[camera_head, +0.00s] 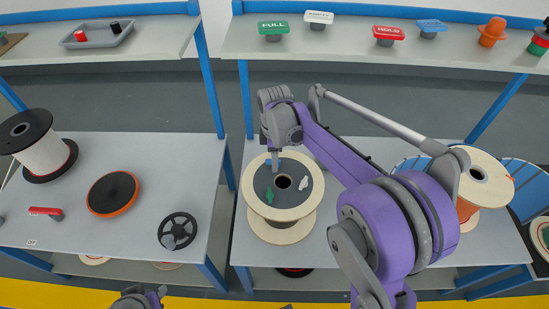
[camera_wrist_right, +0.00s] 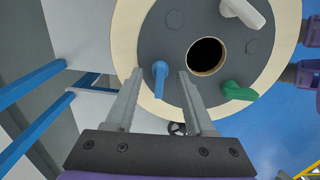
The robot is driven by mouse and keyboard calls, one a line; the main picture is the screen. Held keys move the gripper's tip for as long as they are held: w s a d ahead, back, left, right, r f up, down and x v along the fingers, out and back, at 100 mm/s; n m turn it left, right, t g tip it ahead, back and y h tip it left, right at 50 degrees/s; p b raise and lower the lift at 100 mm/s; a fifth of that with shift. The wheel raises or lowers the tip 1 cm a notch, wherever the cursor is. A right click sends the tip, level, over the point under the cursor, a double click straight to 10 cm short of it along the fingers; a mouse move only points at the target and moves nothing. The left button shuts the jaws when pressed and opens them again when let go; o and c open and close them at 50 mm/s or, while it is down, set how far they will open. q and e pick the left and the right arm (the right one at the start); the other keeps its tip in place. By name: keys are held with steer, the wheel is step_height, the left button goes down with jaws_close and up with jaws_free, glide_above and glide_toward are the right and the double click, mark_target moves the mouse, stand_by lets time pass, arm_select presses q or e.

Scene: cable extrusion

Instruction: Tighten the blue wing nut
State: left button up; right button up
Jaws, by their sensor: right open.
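The blue wing nut (camera_wrist_right: 160,78) sits on the dark grey face of a cream-flanged spool (camera_head: 256,205), and its blue also shows beside the gripper in the head view (camera_head: 268,162). My right gripper (camera_wrist_right: 160,73) is open, with one finger on each side of the blue wing nut. Gaps show between the nut and both fingers. A white wing nut (camera_wrist_right: 243,13) and a green wing nut (camera_wrist_right: 238,91) sit on the same face, around a dark centre hole (camera_wrist_right: 207,56).
Another spool (camera_head: 487,177) stands to the right behind my right arm. The shelf above carries coloured label stamps (camera_head: 273,29).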

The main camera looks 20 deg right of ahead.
jaws_close()
stand_by(0.3)
